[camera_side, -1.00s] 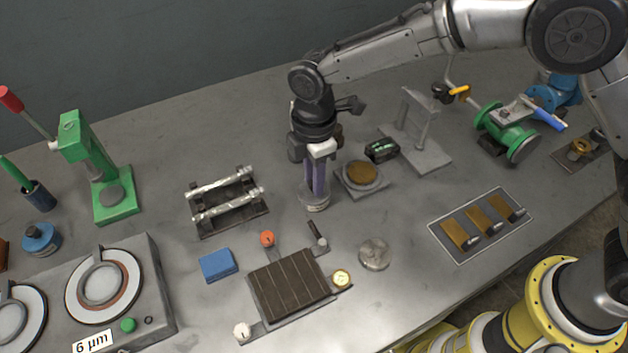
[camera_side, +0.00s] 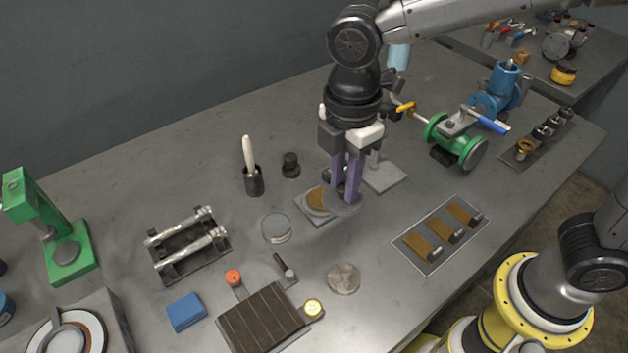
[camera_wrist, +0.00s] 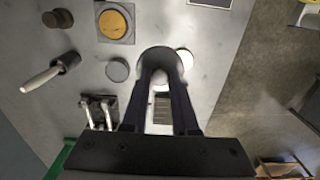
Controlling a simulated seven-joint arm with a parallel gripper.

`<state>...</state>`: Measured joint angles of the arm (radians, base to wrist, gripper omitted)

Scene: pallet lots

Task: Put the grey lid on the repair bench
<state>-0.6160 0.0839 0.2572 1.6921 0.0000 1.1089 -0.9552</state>
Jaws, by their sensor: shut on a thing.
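My gripper (camera_side: 346,198) is shut on the grey lid (camera_side: 341,206), a flat round disc gripped between the dark fingers. In the side view the lid is in front of the right edge of a square plate with a brown round pad (camera_side: 317,199). In the wrist view the lid (camera_wrist: 160,60) sits between the fingertips (camera_wrist: 160,72). A low round grey tin (camera_side: 276,228) stands left of the lid, apart from it. A second bench (camera_side: 605,82) at the top right carries hand tools; I cannot tell whether it is the repair bench.
A pot with a white-handled brush (camera_side: 253,181) and a dark knob (camera_side: 291,165) stand at the back. A rod rack (camera_side: 188,245) is left. A green valve (camera_side: 455,140), a blue part (camera_side: 497,95) and a tray with brown strips (camera_side: 440,237) lie right. A round disc (camera_side: 343,278) lies in front.

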